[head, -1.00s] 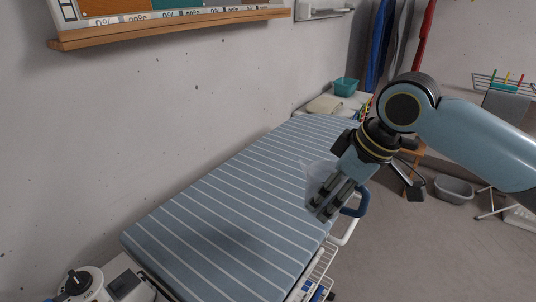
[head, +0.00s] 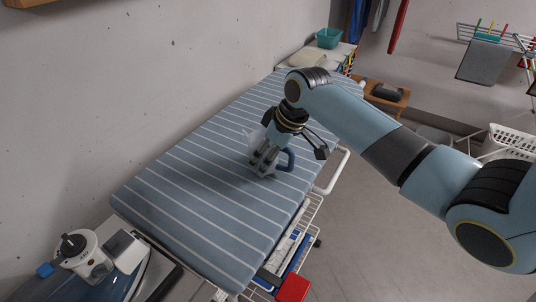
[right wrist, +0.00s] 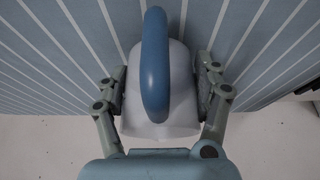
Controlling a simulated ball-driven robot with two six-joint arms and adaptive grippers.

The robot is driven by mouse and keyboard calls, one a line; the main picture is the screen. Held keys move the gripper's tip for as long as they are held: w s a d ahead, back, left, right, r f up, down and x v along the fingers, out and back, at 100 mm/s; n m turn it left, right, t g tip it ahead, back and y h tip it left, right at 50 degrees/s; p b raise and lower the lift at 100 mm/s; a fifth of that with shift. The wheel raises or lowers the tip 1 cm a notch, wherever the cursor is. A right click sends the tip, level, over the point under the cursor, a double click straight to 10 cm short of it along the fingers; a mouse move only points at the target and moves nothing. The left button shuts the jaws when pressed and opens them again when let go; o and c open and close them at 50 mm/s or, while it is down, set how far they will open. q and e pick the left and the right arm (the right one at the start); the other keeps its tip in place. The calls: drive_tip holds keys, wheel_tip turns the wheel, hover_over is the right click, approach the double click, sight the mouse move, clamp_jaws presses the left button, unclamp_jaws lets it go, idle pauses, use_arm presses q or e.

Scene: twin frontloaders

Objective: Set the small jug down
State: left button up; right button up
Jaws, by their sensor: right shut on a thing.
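The small jug is translucent white with a blue handle (right wrist: 155,65). Its pale body (right wrist: 180,85) sits between the two fingers of my right gripper (right wrist: 162,95) in the right wrist view. My right gripper (head: 264,164) is shut on the jug over the right part of the striped ironing board (head: 180,205). In the head view the jug's blue handle (head: 287,160) sticks out to the right of the fingers. The fingers hide much of the jug's body. I cannot tell whether its base touches the cover. My left gripper is not in view.
A white appliance with a dark knob (head: 83,252) stands at the lower left. A teal tub (head: 328,38) is at the far end. A white rail (head: 335,170) runs along the board's right side. The striped cover left of the gripper is clear.

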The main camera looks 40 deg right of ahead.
sight(286, 148)
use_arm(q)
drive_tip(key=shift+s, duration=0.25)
use_arm(e)
drive_tip(key=shift+f, duration=0.2)
drive_tip(key=o, duration=1.4)
drive_tip(key=shift+f, duration=0.15)
drive_tip(key=shift+c, duration=0.2)
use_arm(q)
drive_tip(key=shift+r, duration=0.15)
use_arm(e)
drive_tip(key=v, duration=1.2)
drive_tip(key=shift+s, duration=0.1)
drive_tip(key=shift+d, duration=0.1)
